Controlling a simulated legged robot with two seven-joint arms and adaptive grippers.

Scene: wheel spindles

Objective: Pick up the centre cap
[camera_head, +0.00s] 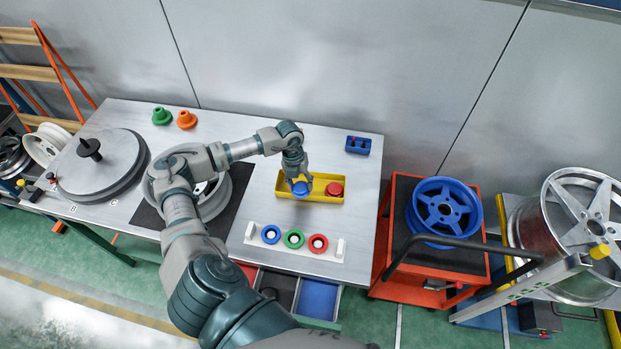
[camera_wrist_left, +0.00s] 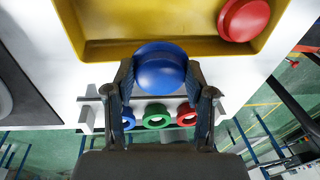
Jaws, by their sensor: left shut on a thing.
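My left gripper (camera_head: 298,177) reaches down over the yellow tray (camera_head: 317,200) on the table. It is shut on a round blue cap (camera_head: 301,189), which also shows between both fingers in the left wrist view (camera_wrist_left: 160,72). I cannot tell whether the blue cap is clear of the tray floor. A red cap (camera_head: 334,189) lies in the right part of the same tray, and it also shows in the left wrist view (camera_wrist_left: 243,17). My right gripper is not in view.
A white rack with blue (camera_head: 271,234), green (camera_head: 293,239) and red (camera_head: 318,244) rings stands in front of the tray. A small blue box (camera_head: 358,145) sits behind right. A silver wheel (camera_head: 214,198) lies left. A red cart holds a blue wheel (camera_head: 444,210).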

